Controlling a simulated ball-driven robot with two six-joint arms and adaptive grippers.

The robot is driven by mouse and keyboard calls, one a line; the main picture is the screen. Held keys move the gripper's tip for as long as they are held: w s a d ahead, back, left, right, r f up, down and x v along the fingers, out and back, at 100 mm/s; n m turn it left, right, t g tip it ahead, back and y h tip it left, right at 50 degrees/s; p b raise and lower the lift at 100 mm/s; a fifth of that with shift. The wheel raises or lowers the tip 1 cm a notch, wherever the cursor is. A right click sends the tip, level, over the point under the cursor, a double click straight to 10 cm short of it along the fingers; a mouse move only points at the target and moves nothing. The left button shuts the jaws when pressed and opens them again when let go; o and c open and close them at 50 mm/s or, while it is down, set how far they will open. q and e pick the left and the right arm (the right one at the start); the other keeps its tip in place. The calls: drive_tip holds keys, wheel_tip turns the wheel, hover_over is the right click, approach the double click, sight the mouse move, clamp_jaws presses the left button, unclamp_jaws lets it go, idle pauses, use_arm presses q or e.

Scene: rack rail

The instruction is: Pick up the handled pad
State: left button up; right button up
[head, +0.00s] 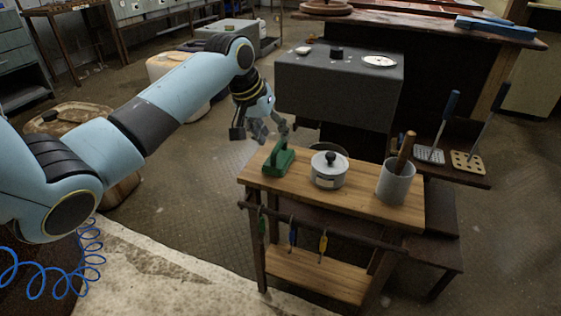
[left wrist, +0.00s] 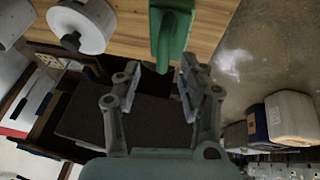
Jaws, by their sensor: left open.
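The green handled pad (head: 279,160) stands on the left end of the small wooden table (head: 360,200), with its handle upward. In the left wrist view the green pad (left wrist: 172,30) shows at the top centre, beyond the fingertips. My left gripper (head: 272,130) is open and empty, behind and a little above the pad in the head view. In the left wrist view the two fingers of the gripper (left wrist: 160,75) are spread apart, with the pad lined up roughly between them and not touching. My right gripper is not in view.
A lidded white pot (head: 328,172) stands right of the pad, and a grey cup (head: 395,184) with a wooden handle stands further right. Small tools hang from the table's front rail (head: 320,228). A dark grey box (head: 340,85) stands behind. Floor left of the table is open.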

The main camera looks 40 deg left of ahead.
sight(277, 146)
use_arm(q)
drive_tip(key=b+x, duration=0.1)
drive_tip(key=x, duration=0.3)
drive_tip(key=shift+s+a+f+b, duration=0.1)
drive_tip(key=shift+s+f+b, duration=0.1)
drive_tip(key=shift+b, duration=0.15)
drive_tip(key=shift+w+f, duration=0.2)
drive_tip(key=shift+f, duration=0.15)
drive_tip(key=shift+w, duration=0.1)
drive_tip(key=c, duration=0.8)
clamp_jaws()
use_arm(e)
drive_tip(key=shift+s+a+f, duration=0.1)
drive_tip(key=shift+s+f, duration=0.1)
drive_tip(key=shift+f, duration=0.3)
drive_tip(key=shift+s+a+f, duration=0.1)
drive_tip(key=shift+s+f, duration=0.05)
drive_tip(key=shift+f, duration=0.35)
